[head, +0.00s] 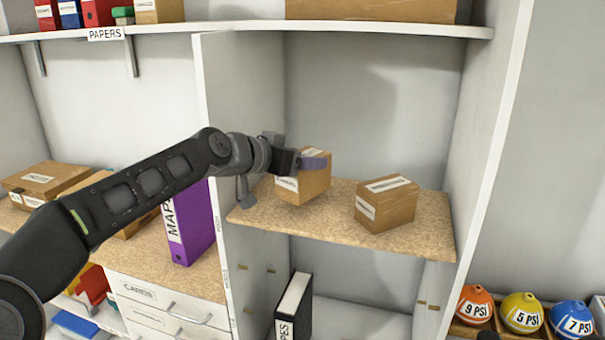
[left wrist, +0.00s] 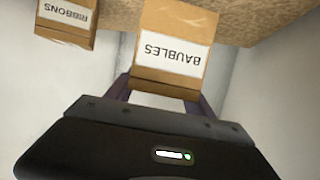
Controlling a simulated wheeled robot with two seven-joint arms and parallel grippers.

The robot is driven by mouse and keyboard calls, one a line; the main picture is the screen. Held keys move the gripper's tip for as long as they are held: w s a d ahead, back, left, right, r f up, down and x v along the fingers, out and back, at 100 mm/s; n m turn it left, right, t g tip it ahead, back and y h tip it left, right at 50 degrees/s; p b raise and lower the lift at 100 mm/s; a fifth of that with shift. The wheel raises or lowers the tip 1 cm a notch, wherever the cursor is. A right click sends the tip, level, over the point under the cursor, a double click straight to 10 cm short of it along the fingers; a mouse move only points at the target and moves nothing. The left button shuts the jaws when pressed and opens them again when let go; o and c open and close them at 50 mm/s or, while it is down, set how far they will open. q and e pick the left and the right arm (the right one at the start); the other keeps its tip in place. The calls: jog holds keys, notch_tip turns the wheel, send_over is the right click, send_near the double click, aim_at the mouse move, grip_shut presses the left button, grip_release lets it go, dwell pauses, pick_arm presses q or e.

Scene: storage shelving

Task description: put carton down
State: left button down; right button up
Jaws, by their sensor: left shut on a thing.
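A brown carton (head: 314,179) is held at the left part of the open cabinet shelf (head: 350,250). In the left wrist view this carton (left wrist: 175,30) has a white label reading BAUBLES, upside down in the picture. My left gripper (head: 300,163) comes in from the left and is shut on the carton; its fingers also show in the left wrist view (left wrist: 163,98). The carton looks slightly tilted in the head view. Whether its base touches the shelf I cannot tell.
A second carton (head: 387,205), labelled RIBBONS in the left wrist view (left wrist: 68,18), stands to the right on the same shelf. The cabinet's side walls close in both sides. A purple binder (head: 188,225) stands outside at left. The shelf's right end is clear.

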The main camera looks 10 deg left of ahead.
pick_arm(q)
notch_tip(320, 180, down, 3)
jog(key=shift+f, duration=0.2)
jog(key=shift+f+b, duration=0.2)
jog(key=shift+b, duration=0.1)
jog(key=shift+c, duration=1.9)
grip_release()
jog(key=shift+r, duration=0.15)
